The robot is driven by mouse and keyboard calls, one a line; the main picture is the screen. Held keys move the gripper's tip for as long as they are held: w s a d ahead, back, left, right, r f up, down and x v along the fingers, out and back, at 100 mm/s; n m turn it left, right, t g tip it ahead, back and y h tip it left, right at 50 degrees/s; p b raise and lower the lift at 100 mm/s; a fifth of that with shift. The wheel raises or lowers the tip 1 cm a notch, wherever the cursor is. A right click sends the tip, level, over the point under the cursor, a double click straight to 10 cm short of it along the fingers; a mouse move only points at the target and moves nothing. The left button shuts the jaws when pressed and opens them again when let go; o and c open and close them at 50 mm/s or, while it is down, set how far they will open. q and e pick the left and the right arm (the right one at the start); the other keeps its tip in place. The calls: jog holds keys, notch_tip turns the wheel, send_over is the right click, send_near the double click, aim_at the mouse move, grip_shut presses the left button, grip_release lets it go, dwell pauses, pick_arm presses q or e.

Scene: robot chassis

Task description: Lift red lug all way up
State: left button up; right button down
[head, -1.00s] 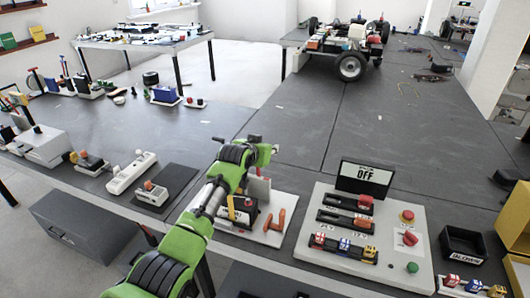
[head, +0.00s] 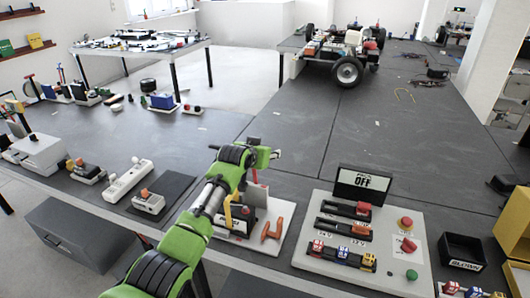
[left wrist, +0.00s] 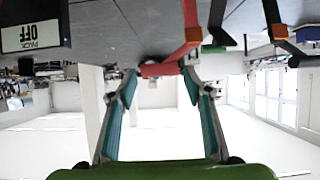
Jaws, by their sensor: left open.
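A red lug-like piece (left wrist: 160,69) shows between the tips of my left gripper (left wrist: 160,75) in the left wrist view, which is upside down. The two teal-lined fingers stand apart, one on each side of it. I cannot tell whether either tip touches it. My right gripper is out of view.
A white panel (head: 413,255) with a display reading OFF (head: 362,186), coloured blocks and buttons stands to the right. A black bin (head: 462,252) is beyond it. A white switch box (head: 149,201) lies to the left.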

pick_arm(q)
jog(key=v, duration=1.2)
jog(key=shift+d, duration=0.1)
